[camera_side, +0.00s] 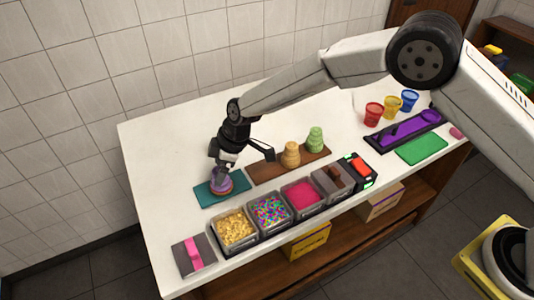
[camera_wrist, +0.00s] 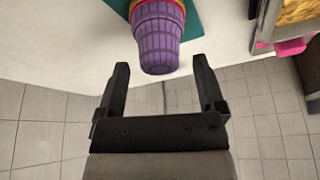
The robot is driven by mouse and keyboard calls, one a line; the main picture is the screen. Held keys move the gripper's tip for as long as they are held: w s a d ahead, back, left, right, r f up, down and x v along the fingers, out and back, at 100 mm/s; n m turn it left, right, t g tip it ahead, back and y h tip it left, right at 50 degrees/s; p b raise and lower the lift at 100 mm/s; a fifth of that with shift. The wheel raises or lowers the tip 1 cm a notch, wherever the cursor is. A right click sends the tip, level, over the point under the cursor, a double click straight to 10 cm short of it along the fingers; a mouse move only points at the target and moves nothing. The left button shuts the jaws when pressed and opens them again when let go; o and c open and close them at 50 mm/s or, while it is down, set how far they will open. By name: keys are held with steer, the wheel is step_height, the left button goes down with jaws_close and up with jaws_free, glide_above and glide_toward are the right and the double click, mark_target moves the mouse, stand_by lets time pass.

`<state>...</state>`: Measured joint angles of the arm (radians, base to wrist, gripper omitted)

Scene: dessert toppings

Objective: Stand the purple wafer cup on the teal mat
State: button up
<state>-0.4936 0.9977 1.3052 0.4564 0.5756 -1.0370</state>
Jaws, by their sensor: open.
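The purple wafer cup (camera_side: 221,182) is on the teal mat (camera_side: 207,197) in the side view. In the wrist view the cup (camera_wrist: 158,38) has a ribbed purple body, with its narrow end toward my gripper and yellow and pink bands at the wider far end. The teal mat (camera_wrist: 193,22) shows behind it. My gripper (camera_side: 226,163) is right above the cup in the side view. Part of the cup is hidden in the side view.
Topping bins, including gold (camera_side: 236,228), sprinkles (camera_side: 270,211) and pink (camera_side: 303,194), line the front edge. Orange (camera_side: 291,154) and green (camera_side: 315,140) wafer cups stand on a brown mat (camera_side: 262,172). A grey pad (camera_side: 193,255) lies front left. The table's back left is clear.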

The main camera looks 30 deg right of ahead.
steer(key=v, duration=1)
steer(key=shift+d+r, duration=0.2)
steer(key=shift+r, duration=0.1)
steer(key=s+d+r+m+h, duration=0.1)
steer(key=s+d+m, duration=0.3)
steer(key=d, duration=0.5)
steer(key=s+d+m+h, duration=0.1)
steer(key=s+d+m, duration=0.25)
steer(key=d, duration=0.55)
steer(key=s+d+f+m+h, duration=0.1)
steer(key=s+d+m+h, duration=0.1)
steer(key=s+d+m, duration=0.4)
steer(key=s+d, duration=0.4)
steer(key=s, duration=0.4)
steer(key=shift+s+d+t, duration=0.25)
steer(key=shift+d+t, duration=0.15)
